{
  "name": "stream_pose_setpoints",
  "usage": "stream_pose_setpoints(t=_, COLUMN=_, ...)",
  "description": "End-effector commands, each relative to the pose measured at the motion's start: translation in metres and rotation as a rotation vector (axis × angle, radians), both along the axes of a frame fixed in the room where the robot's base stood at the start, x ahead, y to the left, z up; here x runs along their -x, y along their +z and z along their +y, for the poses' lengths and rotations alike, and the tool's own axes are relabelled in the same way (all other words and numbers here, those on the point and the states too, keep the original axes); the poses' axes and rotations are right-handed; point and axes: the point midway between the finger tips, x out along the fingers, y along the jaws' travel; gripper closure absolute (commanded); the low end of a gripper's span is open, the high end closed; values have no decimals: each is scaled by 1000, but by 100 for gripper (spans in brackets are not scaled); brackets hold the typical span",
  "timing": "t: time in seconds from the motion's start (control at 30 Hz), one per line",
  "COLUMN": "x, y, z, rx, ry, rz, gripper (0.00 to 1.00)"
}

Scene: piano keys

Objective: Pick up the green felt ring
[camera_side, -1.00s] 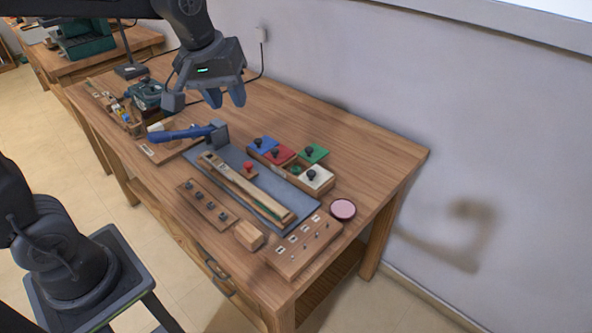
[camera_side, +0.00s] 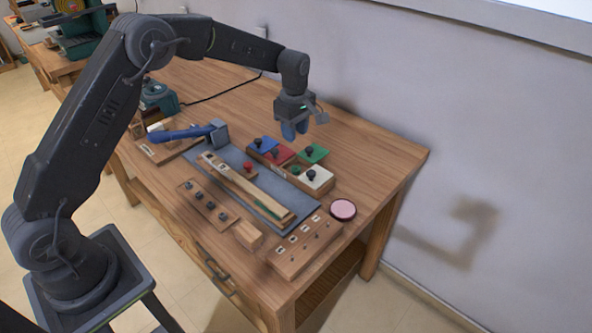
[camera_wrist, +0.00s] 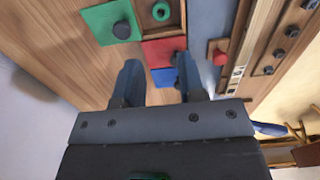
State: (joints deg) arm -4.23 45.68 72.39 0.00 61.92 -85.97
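The green felt ring (camera_wrist: 161,11) shows at the top of the wrist view, inside an open compartment of the wooden box (camera_wrist: 147,14). My gripper (camera_side: 295,132) hangs above the back of the box, near the blue lid (camera_side: 262,145) and red lid (camera_side: 279,155). In the wrist view its two fingers (camera_wrist: 160,85) stand apart with nothing between them. The green lid (camera_side: 314,153), with a dark knob, lies beside the box; it also shows in the wrist view (camera_wrist: 108,24).
A white lid (camera_side: 316,180) with a dark knob sits at the box's near end. A grey mat (camera_side: 232,158) bears a long wooden key (camera_side: 247,190) and a red-knobbed block (camera_side: 247,170). A pink disc (camera_side: 343,209) lies to the right. The wall rises behind the bench.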

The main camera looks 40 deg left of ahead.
Motion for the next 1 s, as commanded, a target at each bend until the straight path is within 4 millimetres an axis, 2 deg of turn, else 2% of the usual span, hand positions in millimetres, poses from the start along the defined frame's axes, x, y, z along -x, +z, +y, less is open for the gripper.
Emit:
stream_pose_setpoints(t=0.1, x=1, y=-26, z=0, rx=0, ry=-1, rz=5, gripper=64)
stream_pose_setpoints(t=0.3, x=1, y=-56, z=-1, rx=0, ry=-3, rz=2, gripper=64)
stream_pose_setpoints(t=0.57, x=1, y=-71, z=-2, rx=0, ry=-4, rz=1, gripper=64)
stream_pose_setpoints(t=0.83, x=3, y=-108, z=-6, rx=0, ry=-4, rz=3, gripper=64)
stream_pose_setpoints(t=1.0, x=3, y=-116, z=-6, rx=0, ry=-4, rz=-2, gripper=64)
